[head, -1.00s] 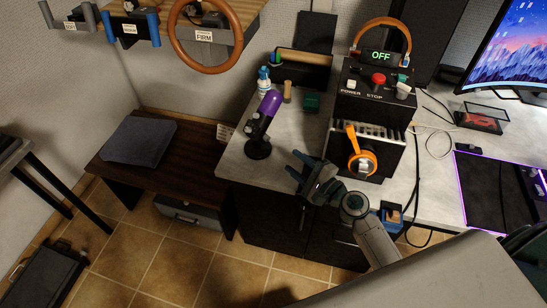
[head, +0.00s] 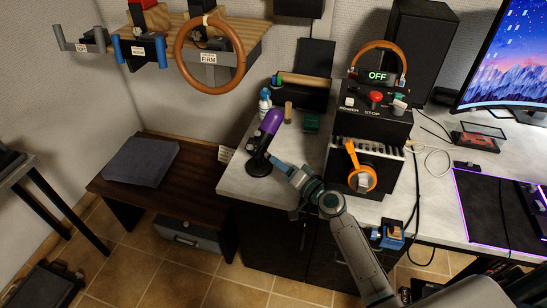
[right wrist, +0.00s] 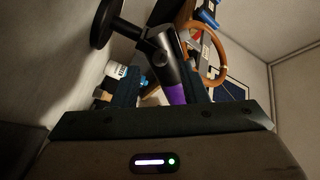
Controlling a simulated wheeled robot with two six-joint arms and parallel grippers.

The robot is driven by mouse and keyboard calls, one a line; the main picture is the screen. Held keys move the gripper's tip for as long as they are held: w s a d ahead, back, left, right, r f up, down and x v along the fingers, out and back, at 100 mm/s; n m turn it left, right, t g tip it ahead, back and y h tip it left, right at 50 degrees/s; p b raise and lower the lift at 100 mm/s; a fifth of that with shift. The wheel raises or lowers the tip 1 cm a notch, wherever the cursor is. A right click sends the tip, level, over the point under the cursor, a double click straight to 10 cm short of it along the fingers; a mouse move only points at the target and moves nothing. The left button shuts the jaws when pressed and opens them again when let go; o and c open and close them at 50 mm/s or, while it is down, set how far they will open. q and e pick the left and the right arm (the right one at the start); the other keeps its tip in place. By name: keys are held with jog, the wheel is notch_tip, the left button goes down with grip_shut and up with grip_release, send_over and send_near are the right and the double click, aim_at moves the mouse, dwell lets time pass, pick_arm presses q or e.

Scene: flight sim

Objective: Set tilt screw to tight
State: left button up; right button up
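A purple-topped microphone (head: 271,121) stands on a round black base (head: 257,167) at the desk's left end. Its dark pivot (head: 258,142), where a tilt screw would sit, is too small to read in the head view. In the right wrist view the purple body (right wrist: 177,95) and the black pivot joint (right wrist: 160,40) show up close; no screw label is readable. My right gripper (head: 280,178) is in front and to the right of the base, apart from the pivot as far as I can see. Its fingers look spread and empty. My left gripper is not in view.
A black control box (head: 372,115) with a red stop button and an orange-handled knob (head: 360,172) stand to the right. A low wooden bench (head: 150,200) is at left.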

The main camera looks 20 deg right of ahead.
aim_at(269, 157)
jog(key=shift+x, duration=1.7)
grip_shut()
jog(key=shift+m, duration=0.8)
grip_release()
